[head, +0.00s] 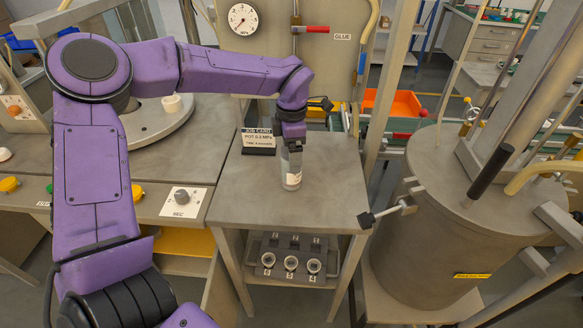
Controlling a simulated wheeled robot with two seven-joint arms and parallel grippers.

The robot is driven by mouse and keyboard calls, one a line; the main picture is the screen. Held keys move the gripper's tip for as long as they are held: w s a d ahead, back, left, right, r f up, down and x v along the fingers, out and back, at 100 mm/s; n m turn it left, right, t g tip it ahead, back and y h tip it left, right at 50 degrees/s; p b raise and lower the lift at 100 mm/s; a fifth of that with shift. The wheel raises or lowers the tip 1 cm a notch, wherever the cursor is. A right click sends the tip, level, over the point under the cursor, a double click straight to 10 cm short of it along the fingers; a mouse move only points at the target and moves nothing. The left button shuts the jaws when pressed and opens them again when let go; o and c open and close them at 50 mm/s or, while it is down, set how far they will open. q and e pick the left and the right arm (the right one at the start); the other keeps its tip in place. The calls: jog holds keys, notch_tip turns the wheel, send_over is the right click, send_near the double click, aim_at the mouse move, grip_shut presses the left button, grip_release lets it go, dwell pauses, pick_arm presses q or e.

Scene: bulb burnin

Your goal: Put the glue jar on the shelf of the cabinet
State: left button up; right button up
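The glue jar, as far as I can tell, is the small clear jar (292,181) with a pale lower part, upright at the middle of the grey bench (240,190). My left gripper (291,160) points straight down over it, with its fingers at the jar's upper part. The gripper hides the jar's top, and I cannot tell whether the fingers are closed on it. My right gripper is not in view. I cannot make out a cabinet with certainty; an open lower shelf (330,283) under the bench holds a rack of several numbered round sockets.
A job card (258,141) stands at the bench's back left. A GLUE sign (342,37), a gauge (243,19) and a red-handled valve (315,29) are behind. A large grey drum (420,240) stands right, with a black-tipped lever (385,213) reaching toward the bench. The bench front is clear.

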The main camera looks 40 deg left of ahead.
pick_arm(q)
jog(key=shift+f, duration=1.25)
jog(key=shift+r, duration=0.1)
jog(key=c, duration=1.5)
jog(key=shift+o, duration=0.2)
jog(key=shift+r, duration=0.5)
jog(key=s+d+r+b, duration=0.3)
jog(key=s+d+r, duration=0.4)
jog(key=s+r, duration=0.5)
jog(key=shift+d, duration=0.25)
